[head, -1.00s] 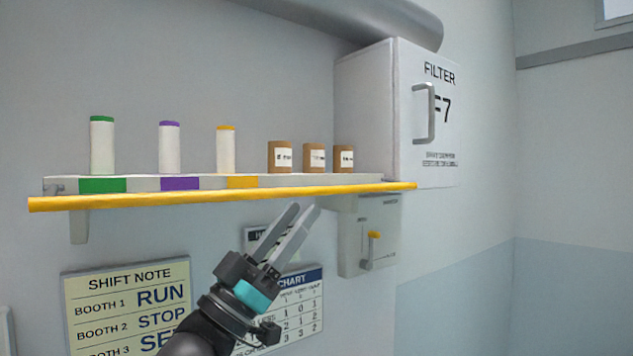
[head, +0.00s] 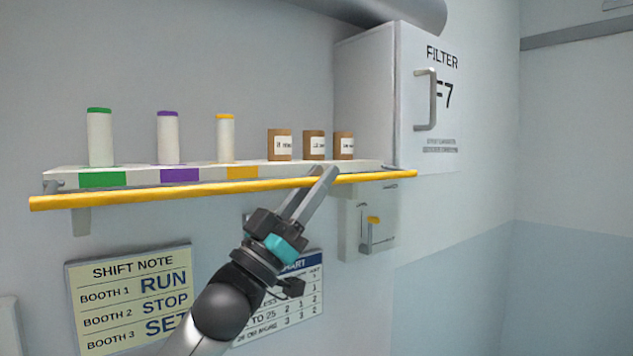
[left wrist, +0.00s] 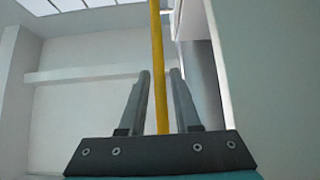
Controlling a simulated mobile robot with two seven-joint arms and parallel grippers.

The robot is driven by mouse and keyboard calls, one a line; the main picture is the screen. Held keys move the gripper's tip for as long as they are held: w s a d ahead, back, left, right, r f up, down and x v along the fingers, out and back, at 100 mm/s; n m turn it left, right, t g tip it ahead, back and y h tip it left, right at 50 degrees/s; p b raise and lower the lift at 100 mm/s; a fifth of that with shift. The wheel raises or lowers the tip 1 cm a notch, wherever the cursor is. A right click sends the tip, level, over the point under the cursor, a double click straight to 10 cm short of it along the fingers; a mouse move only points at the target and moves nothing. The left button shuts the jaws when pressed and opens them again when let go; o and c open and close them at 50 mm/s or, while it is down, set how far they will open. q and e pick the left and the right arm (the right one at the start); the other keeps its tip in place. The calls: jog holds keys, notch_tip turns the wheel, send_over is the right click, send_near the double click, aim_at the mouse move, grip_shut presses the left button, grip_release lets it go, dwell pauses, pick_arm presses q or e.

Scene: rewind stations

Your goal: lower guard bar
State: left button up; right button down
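The guard bar (head: 130,196) is a yellow rod running along the front of the wall shelf, at about the height of the shelf edge. My left gripper (head: 322,176) reaches up from below, its fingertips at the bar below the brown boxes. In the left wrist view the bar (left wrist: 157,70) passes between the two fingers of the left gripper (left wrist: 160,75), with a narrow gap on each side. The gripper is open around the bar, not clamped on it. The right gripper is not in view.
The shelf (head: 210,174) holds white spools with green (head: 99,138), purple (head: 168,138) and orange (head: 226,140) caps, and brown boxes (head: 313,146). A filter cabinet (head: 425,100) stands at the right. A lever box (head: 370,225) and a chart (head: 300,300) are below.

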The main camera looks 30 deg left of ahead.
pick_arm(q)
grip_shut()
dwell(1.1)
